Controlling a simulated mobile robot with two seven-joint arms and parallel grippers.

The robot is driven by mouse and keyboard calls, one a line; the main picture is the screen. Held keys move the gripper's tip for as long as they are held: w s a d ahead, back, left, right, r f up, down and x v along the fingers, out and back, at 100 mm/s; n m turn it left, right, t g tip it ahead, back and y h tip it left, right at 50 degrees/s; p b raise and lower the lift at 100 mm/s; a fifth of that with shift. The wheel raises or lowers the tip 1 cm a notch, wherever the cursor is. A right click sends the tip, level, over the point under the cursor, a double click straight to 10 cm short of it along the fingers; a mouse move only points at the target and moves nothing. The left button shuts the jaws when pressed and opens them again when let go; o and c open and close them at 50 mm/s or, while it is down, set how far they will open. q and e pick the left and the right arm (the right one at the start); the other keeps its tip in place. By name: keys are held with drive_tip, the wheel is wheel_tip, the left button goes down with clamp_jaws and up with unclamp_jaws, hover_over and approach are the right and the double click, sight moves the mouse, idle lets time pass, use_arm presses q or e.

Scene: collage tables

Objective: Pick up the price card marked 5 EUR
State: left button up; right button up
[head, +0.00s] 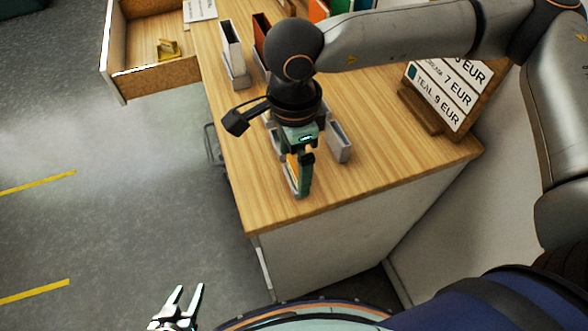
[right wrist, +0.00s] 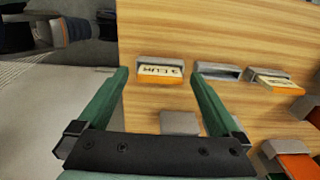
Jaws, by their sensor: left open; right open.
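In the right wrist view, a price card (right wrist: 160,70) with an orange front edge stands in a grey holder near the table edge. Its lettering is upside down and seems to read 5 EUR, though the digit is small. My right gripper (right wrist: 160,78) is open, its green fingers on either side of this card. In the head view, the right gripper (head: 300,188) points down over the table's near end and partly hides the card and holder. A second orange-edged card (right wrist: 270,80) stands to the right; its digit is unclear. My left gripper (head: 184,300) is open and empty, over the floor.
An empty grey holder (right wrist: 218,70) stands between the two cards, and a grey block (right wrist: 180,123) is nearer. A price board (head: 448,88) leans on a wooden stand at the right. A drawer (head: 152,78) stands open at the far left with a yellow object inside.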

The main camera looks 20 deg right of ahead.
drive_tip(key=c, duration=1.3)
drive_tip(key=shift+r, duration=0.15)
drive_tip(key=shift+c, duration=0.2)
